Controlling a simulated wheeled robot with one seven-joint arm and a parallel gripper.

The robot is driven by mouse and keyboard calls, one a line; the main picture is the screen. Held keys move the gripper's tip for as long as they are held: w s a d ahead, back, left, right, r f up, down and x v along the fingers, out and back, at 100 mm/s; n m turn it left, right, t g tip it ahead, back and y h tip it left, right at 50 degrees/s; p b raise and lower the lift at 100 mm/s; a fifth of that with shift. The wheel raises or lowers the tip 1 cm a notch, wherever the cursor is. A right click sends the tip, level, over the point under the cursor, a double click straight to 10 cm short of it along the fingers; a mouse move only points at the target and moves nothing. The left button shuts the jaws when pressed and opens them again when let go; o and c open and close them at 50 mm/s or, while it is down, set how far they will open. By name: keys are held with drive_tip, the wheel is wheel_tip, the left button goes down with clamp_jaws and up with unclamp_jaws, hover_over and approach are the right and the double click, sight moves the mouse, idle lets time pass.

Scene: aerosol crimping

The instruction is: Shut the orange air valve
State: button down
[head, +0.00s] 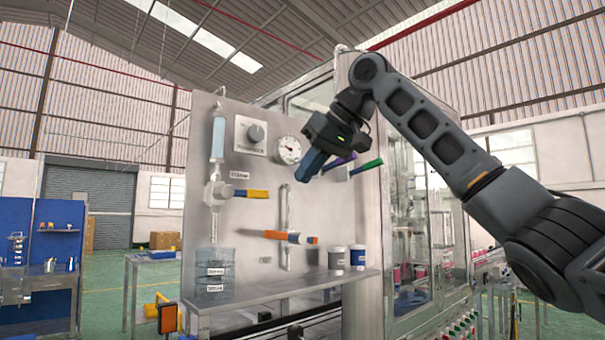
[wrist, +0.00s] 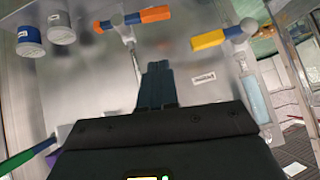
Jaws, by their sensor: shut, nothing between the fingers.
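The orange air valve (head: 275,235) is on the grey panel, its orange handle lying about level across a vertical pipe (head: 285,215), with a blue part near its right end. In the wrist view the orange handle (wrist: 156,14) shows at the top edge, with a blue part at its left. My gripper (head: 307,174) is shut and empty, in front of the panel, above and slightly right of the orange handle and apart from it. Its closed fingers (wrist: 158,70) point toward the panel in the wrist view.
A yellow handle (head: 252,193) sits up and left of the orange one. Purple (head: 340,160) and green (head: 366,166) levers are close to the right of my gripper. Two labelled cups (head: 336,257) stand on the shelf (head: 270,298) below. A gauge (head: 288,150) is above.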

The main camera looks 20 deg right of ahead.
drive_tip(key=p, duration=0.1)
hover_over(283, 237)
drive_tip(key=s, duration=0.2)
wheel_tip(283, 237, down, 5)
drive_tip(key=shift+w+f, duration=0.15)
drive_tip(key=shift+f, duration=0.9)
drive_tip(key=shift+w+f, duration=0.1)
drive_tip(key=shift+f, duration=0.95)
